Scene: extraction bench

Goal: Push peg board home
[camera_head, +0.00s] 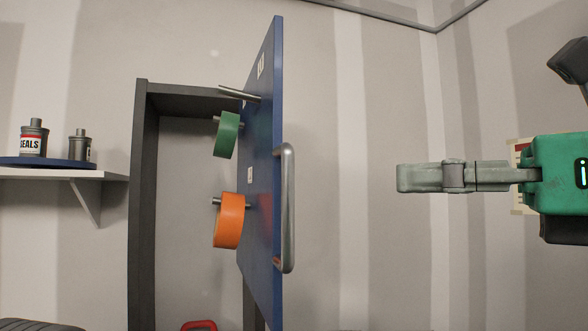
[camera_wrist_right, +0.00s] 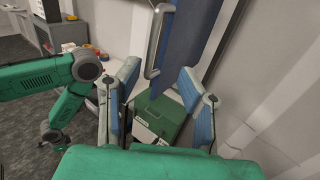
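The blue peg board (camera_head: 265,170) stands swung or pulled out from a dark frame (camera_head: 142,210), seen nearly edge-on. A metal handle (camera_head: 289,205) is on its right face. Its left face has pegs carrying a green roll (camera_head: 227,134) and an orange roll (camera_head: 229,221). My right gripper (camera_head: 402,178) is to the right of the handle, apart from it, pointing left. In the right wrist view my right gripper (camera_wrist_right: 160,72) is open and empty, its fingers well apart; the board (camera_wrist_right: 190,45) and handle (camera_wrist_right: 159,42) are ahead.
A white wall shelf (camera_head: 60,174) on the left holds a tin marked SEALS (camera_head: 34,141) and a smaller tin (camera_head: 79,148) on a blue tray. A green case (camera_wrist_right: 160,118) shows low between my fingers. The space between handle and gripper is clear.

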